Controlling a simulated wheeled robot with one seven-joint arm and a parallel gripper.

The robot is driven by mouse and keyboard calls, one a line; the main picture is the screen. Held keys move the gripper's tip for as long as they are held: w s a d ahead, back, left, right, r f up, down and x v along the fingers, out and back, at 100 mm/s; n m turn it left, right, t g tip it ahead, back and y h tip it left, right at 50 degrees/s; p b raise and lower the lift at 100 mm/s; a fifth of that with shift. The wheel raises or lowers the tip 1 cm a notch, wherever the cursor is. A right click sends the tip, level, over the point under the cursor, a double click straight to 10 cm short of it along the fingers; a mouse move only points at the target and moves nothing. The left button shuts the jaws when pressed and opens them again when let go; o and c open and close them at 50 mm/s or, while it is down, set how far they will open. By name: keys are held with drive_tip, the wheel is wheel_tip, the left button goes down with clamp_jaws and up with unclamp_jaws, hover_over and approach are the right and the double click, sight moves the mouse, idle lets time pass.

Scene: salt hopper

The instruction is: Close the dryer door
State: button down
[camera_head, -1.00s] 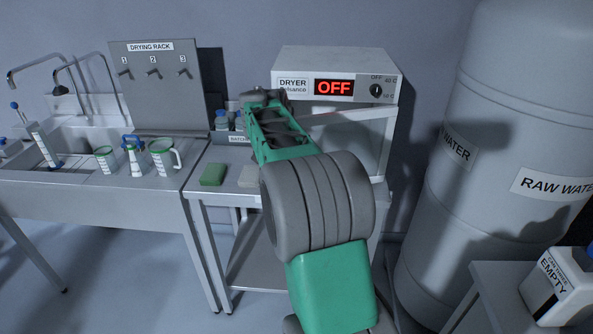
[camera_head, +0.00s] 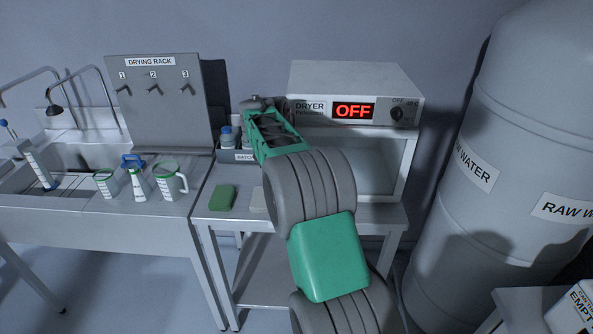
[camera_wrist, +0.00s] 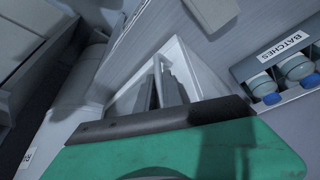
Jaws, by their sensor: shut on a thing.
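The white dryer (camera_head: 345,82) stands on a bench in the head view, its red display reading OFF. In the head view my arm covers the door's left part, and the fingertips are hard to make out.
A box of bottles labelled BATCHES (camera_wrist: 282,45) is close beside the dryer. A green sponge (camera_head: 222,197) lies on the bench. The sink, measuring jugs (camera_head: 168,180) and drying rack (camera_head: 155,105) are at left. The big raw water tank (camera_head: 480,130) stands at right.

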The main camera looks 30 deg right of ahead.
drive_tip(key=shift+w+d+r, duration=0.1)
drive_tip(key=shift+w+r, duration=0.05)
drive_tip(key=shift+r, duration=0.05)
drive_tip(key=c, duration=1.8)
unclamp_jaws()
drive_tip(key=shift+w+f, duration=0.1)
drive_tip(key=shift+o, duration=0.2)
drive_tip(key=v, duration=0.8)
drive_tip(key=s+a+r+n+t+y, duration=0.1)
drive_tip(key=s+a+r+n+t, duration=0.1)
drive_tip(key=s+a+n, duration=0.65)
drive_tip(key=s+a+f+n+y, duration=0.1)
drive_tip(key=s+a+f+n, duration=0.1)
drive_tip(key=s+a, duration=0.4)
drive_tip(key=s+a+f+n+y, duration=0.2)
drive_tip(key=s+a+f, duration=0.3)
drive_tip(key=s, duration=0.5)
drive_tip(key=shift+a+f+n+t, duration=0.35)
drive_tip(key=shift+a+n, duration=0.3)
drive_tip(key=shift+a, duration=0.45)
